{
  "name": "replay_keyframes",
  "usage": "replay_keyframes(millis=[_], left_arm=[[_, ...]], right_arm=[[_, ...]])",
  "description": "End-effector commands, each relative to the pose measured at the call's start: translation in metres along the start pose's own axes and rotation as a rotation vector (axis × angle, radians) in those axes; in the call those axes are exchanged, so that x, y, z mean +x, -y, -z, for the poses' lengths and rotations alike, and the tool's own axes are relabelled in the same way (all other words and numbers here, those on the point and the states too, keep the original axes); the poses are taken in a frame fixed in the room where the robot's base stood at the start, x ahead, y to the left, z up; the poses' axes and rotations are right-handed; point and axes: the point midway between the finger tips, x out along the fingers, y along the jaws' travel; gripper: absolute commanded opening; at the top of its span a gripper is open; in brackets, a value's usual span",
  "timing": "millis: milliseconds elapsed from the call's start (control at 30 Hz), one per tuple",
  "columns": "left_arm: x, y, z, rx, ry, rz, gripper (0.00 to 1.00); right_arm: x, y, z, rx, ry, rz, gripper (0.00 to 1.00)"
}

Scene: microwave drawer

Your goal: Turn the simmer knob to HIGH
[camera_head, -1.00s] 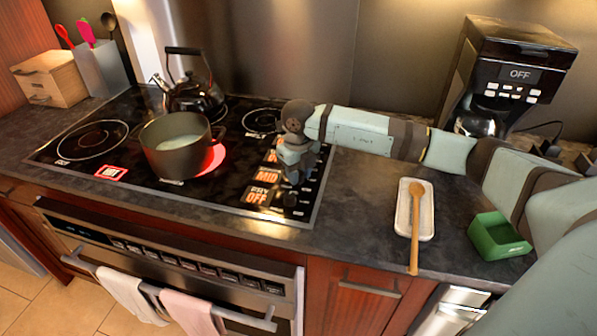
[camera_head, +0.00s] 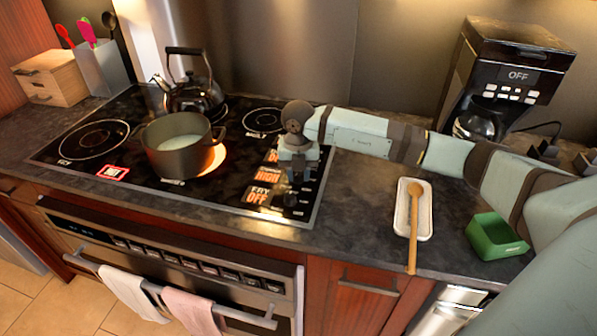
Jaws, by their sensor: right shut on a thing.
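The dark pot (camera_head: 178,160) with pale liquid stands on a burner that glows bright orange (camera_head: 213,160) at its right side. My right gripper (camera_head: 299,178) points down over the knob column at the cooktop's right edge and is shut on a knob. The gripper hides most of that knob. Beside it, the middle lit orange label (camera_head: 276,173) appears to read HIGH, though it is small. The front label (camera_head: 262,196) reads OFF, with a dark knob (camera_head: 290,200) to its right. My left gripper is not in view.
A black kettle (camera_head: 193,95) stands behind the pot. To the right are a white spoon rest (camera_head: 402,222) with a wooden spoon (camera_head: 414,235), a green tray (camera_head: 496,238) and a coffee maker (camera_head: 510,65). My right arm passes above the counter there.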

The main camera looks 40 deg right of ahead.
Motion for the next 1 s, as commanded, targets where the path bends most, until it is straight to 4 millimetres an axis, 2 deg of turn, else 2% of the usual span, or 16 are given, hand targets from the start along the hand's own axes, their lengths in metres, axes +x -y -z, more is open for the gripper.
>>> replay_keyframes(millis=[467,500,567,600,867,1000], left_arm=[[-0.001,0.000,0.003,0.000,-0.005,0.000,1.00],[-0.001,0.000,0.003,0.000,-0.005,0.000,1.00],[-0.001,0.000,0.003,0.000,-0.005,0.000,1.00],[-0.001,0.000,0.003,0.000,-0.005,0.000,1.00],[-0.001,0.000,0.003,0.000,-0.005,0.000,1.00],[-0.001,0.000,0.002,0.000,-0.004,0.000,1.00]], right_arm=[[-0.002,0.000,-0.001,0.014,0.003,-0.001,0.07],[-0.002,0.000,-0.001,0.014,0.003,-0.002,0.40],[-0.001,0.000,-0.001,0.014,0.002,-0.001,0.54],[-0.001,0.000,-0.001,0.013,0.002,-0.001,0.56],[-0.002,0.000,0.000,0.012,0.001,-0.001,0.56],[-0.013,0.000,-0.001,0.012,0.002,-0.001,0.56]])
